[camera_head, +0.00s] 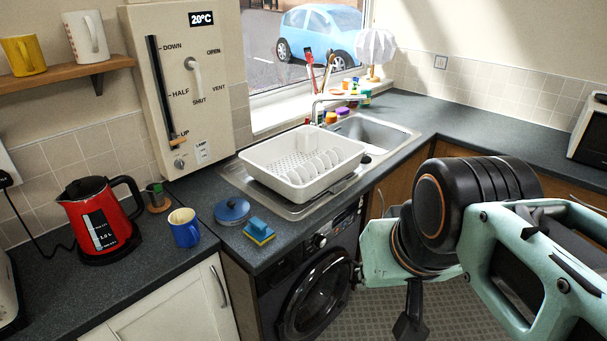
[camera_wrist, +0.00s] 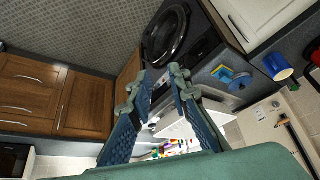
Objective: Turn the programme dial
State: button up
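The black washing machine (camera_head: 305,285) stands under the counter. In the head view my arm comes in from the right, in front of and to the right of the machine. The fingers are mostly hidden there, and the dial is apart from my arm.
A white dish rack (camera_head: 258,168) stands by the sink. Wooden cupboards (camera_wrist: 85,103) line the other side. Floor (camera_head: 360,318) shows before the machine.

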aim_at(320, 242)
jog(key=i+j+z, duration=0.4)
jog(key=i+j, duration=0.2)
jog(key=i, duration=0.15)
